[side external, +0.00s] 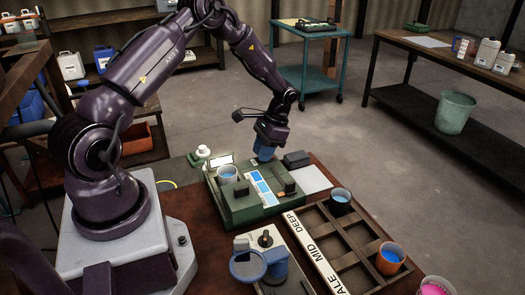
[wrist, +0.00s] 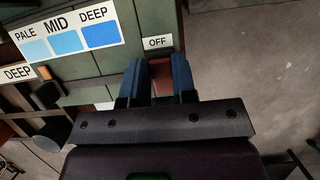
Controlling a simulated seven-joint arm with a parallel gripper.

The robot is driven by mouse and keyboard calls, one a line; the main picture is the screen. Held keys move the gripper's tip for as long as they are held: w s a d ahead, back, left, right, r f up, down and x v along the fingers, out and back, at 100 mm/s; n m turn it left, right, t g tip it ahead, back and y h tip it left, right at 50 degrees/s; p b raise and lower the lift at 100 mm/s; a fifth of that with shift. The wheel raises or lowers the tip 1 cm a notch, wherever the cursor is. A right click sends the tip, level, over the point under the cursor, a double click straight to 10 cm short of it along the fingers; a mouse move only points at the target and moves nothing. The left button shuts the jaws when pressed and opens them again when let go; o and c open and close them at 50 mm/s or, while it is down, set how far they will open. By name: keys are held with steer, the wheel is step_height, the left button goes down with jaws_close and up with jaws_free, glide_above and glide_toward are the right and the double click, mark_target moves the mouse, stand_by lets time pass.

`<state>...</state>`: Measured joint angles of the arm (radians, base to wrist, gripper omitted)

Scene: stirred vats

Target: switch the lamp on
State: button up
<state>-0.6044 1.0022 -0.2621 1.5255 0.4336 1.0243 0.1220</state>
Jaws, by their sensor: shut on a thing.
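The green apparatus box (side external: 250,212) stands on the brown table, with a strip of blue shade swatches (side external: 262,187) on top. In the wrist view the swatch card (wrist: 66,38) reads PALE, MID, DEEP. A small label reading OFF (wrist: 157,42) is on the box beside my fingers. My gripper (side external: 265,152) points down at the far edge of the box. In the wrist view my gripper (wrist: 160,82) has its blue fingers on either side of a red-brown switch piece (wrist: 160,72), closed on it. I cannot make out which part is the lamp.
A cup of pale blue liquid (side external: 228,174) stands on the box. A divided wooden rack (side external: 335,250) marked PALE, MID, DEEP lies at the front right, with a dark cup (side external: 341,198) and an orange cup (side external: 390,259). A blue-topped device (side external: 262,264) stands in front.

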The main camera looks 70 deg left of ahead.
steer(key=o, duration=0.9)
steer(key=v, duration=1.3)
